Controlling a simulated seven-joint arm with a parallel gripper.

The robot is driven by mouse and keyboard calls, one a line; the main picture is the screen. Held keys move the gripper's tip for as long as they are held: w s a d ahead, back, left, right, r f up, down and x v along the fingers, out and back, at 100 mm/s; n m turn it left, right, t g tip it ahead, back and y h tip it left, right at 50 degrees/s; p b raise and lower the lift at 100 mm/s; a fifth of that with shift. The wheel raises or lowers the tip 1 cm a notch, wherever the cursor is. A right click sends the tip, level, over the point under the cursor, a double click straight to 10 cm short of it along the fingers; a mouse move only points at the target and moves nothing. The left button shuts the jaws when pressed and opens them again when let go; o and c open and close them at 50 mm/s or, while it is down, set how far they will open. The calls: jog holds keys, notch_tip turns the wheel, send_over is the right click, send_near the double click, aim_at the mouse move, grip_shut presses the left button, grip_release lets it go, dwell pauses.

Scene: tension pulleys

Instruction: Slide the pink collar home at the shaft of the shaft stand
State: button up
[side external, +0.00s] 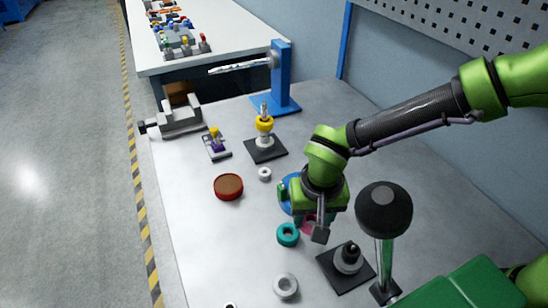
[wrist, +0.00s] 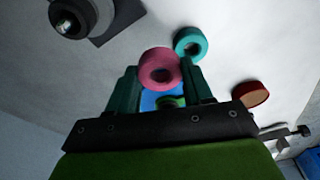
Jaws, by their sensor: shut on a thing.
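The pink collar (wrist: 160,55) is held between the two fingers of my gripper (wrist: 161,76), its hole visible in the wrist view. In the side external view only a small pink part of the collar (side external: 307,226) shows; my gripper (side external: 312,228) hides the rest. A shaft stand (side external: 347,259) with a black square base, a grey stepped body and a dark top stands to the right of my gripper, apart from the collar. It shows at upper left in the wrist view (wrist: 78,16). Another stand (side external: 264,139) farther back carries a yellow ring above a white one.
A teal ring (side external: 288,234) lies close to my gripper. A grey ring (side external: 285,286), a white ring (side external: 265,174) and a red round dish (side external: 228,187) lie on the table. A dark-headed post (side external: 384,215) stands at right. A blue round thing (side external: 287,181) is partly hidden behind my gripper.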

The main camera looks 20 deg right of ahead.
jog(key=shift+a+f+m, duration=0.35)
jog(key=shift+a+m, duration=0.2)
jog(key=shift+m, duration=0.25)
jog(key=m, duration=0.3)
jog(key=shift+w+a+r+h, duration=0.1)
jog(key=shift+w+a+h, duration=0.05)
jog(key=shift+w+h, duration=0.15)
send_over(238, 214)
jog(key=shift+s+a+f, duration=0.15)
jog(key=shift+a+f, duration=0.05)
jog(key=shift+f, duration=0.6)
jog(key=shift+s+f, duration=0.1)
jog(key=shift+f, duration=1.4)
jog(key=shift+f, duration=0.15)
jog(key=o, duration=1)
